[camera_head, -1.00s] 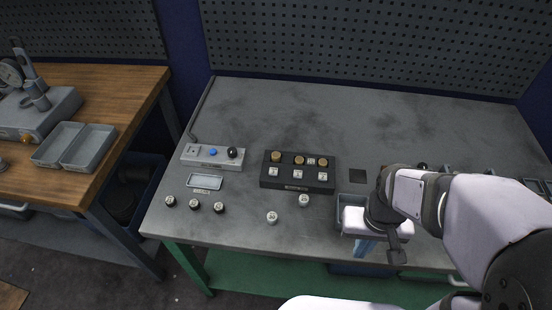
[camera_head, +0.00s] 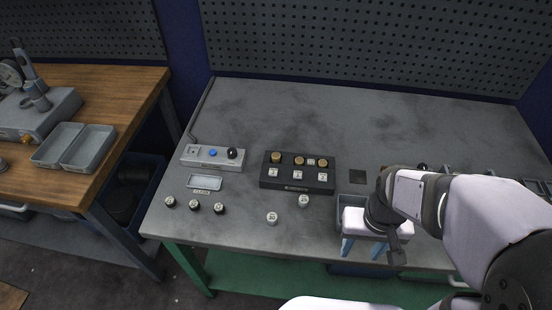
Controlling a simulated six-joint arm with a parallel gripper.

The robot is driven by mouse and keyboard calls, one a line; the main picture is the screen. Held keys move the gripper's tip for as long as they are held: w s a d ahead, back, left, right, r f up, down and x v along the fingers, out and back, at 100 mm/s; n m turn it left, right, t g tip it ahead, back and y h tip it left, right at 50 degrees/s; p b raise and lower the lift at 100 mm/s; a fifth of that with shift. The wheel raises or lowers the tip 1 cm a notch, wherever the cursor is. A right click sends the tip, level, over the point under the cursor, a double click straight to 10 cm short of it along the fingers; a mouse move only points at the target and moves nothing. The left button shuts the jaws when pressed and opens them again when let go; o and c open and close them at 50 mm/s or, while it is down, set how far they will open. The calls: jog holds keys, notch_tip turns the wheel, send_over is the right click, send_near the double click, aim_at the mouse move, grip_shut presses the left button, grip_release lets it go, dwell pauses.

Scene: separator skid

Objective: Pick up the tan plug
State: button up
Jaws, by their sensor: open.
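Several round tan or brass-coloured caps sit along the back row of the black block (camera_head: 297,185) in the middle of the bench; one is the left tan cap (camera_head: 276,156). I cannot tell whether any of them is the tan plug. My gripper (camera_head: 362,250) is at the bench's front edge, right of the block, with its light blue fingers spread apart. Nothing shows between them. It is over the front of a grey bin (camera_head: 345,200), and my arm hides most of the bin's inside.
Two pale knobs (camera_head: 272,217) and several black-and-white knobs (camera_head: 195,204) stand along the front. A grey control box (camera_head: 212,156) and a small tray (camera_head: 204,181) are at left. Small items behind my arm are partly hidden. The back of the bench (camera_head: 350,115) is clear.

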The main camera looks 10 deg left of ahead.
jog(key=r+n+p, duration=0.1)
jog(key=r+n, duration=0.1)
jog(key=n, duration=0.3)
send_over(276, 156)
jog(key=shift+w+d+f, duration=0.15)
jog(key=shift+d+f, duration=0.05)
jog(key=shift+d, duration=0.15)
jog(key=shift+a+f+p, duration=0.15)
jog(key=shift+f+p, duration=0.8)
jog(key=shift+f, duration=0.9)
jog(key=shift+a+f+p, duration=0.15)
jog(key=shift+f+p, duration=0.75)
jog(key=shift+f, duration=0.9)
jog(key=c, duration=1.1)
